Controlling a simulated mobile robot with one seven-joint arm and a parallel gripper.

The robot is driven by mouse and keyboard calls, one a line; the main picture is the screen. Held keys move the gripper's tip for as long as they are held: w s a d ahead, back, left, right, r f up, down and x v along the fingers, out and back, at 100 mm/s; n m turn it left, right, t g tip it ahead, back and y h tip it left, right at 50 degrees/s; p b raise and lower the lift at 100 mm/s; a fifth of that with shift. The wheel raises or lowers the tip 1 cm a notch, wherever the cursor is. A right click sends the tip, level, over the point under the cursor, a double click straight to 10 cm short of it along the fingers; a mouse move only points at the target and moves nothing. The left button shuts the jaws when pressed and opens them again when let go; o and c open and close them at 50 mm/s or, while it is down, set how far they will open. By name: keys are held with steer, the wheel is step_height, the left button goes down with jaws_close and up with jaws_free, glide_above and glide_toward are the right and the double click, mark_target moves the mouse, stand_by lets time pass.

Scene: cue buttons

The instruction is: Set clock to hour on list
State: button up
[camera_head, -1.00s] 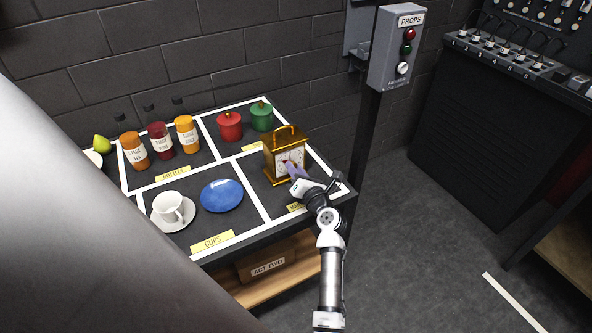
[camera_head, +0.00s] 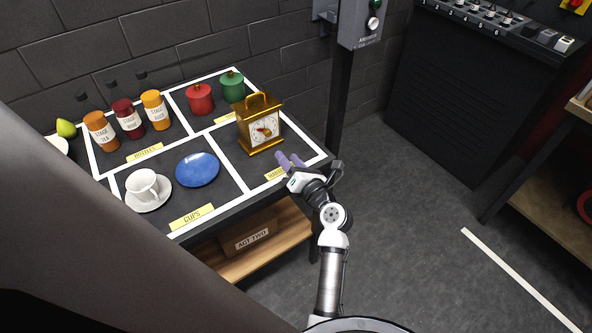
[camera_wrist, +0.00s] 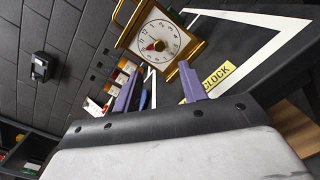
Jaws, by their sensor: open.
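A gold-framed clock (camera_head: 246,137) with a top handle stands upright in the right front section of the black table. Its white dial (camera_head: 264,130) has a red hand near the centre. In the wrist view the dial (camera_wrist: 166,32) appears tilted, with the red hand left of the hub; I cannot tell the exact hour. My gripper (camera_head: 289,160) is open and empty, in front of the clock and to its lower right, apart from it. Its purple fingers also show in the wrist view (camera_wrist: 160,88), below the clock. I see no readable list of hours.
The table also bears a blue plate (camera_head: 197,169), a white cup (camera_head: 142,184), several labelled bottles (camera_head: 128,118), a red pot (camera_head: 199,100) and a green pot (camera_head: 232,87). A grey post (camera_head: 341,110) with a control box stands behind right. Open floor lies right.

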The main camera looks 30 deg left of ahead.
steer(key=shift+v, duration=1.7)
